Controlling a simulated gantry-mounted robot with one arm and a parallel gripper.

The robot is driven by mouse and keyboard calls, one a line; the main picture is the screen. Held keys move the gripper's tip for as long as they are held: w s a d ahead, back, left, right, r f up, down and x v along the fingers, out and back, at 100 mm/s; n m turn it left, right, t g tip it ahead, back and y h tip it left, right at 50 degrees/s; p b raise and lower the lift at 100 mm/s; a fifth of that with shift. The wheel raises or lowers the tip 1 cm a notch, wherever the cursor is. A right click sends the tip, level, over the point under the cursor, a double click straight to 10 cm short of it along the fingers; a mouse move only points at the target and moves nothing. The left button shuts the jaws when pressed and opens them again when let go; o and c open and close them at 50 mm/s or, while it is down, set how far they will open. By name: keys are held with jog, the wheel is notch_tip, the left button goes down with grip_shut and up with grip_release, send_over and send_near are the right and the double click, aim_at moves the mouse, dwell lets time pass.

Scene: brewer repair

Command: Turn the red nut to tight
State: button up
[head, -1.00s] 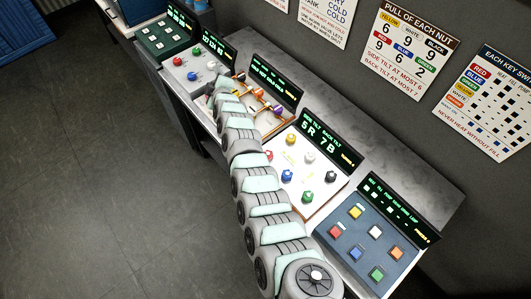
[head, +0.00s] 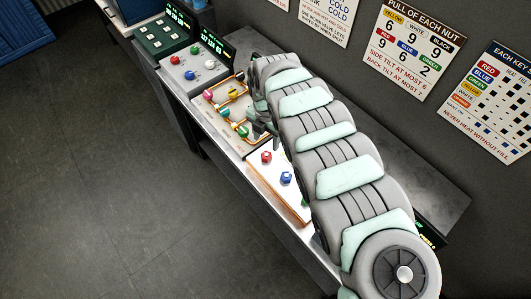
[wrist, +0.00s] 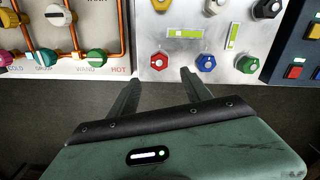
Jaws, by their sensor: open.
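The red nut (wrist: 158,61) is at the lower left of the white nut panel (wrist: 185,76) in the wrist view. It also shows in the head view (head: 266,157), left of the arm. My gripper (wrist: 160,77) is open and empty. Its two fingers point toward the panel's lower edge, with the red nut lined up between and beyond the tips, and no contact shows.
Beside the red nut are a blue nut (wrist: 206,63) and a green nut (wrist: 247,64). A yellow (wrist: 161,5), a white (wrist: 213,6) and a black nut (wrist: 267,8) sit above. Left is a copper-pipe panel (wrist: 100,67) with coloured knobs; right is a blue key panel (wrist: 309,50).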

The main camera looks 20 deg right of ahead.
aim_at(266, 156)
jog(key=f, duration=0.7)
jog(key=shift+a+f, duration=0.2)
jog(key=shift+f, duration=0.05)
jog(key=shift+d+f, duration=0.15)
jog(key=shift+f, duration=0.8)
grip_shut()
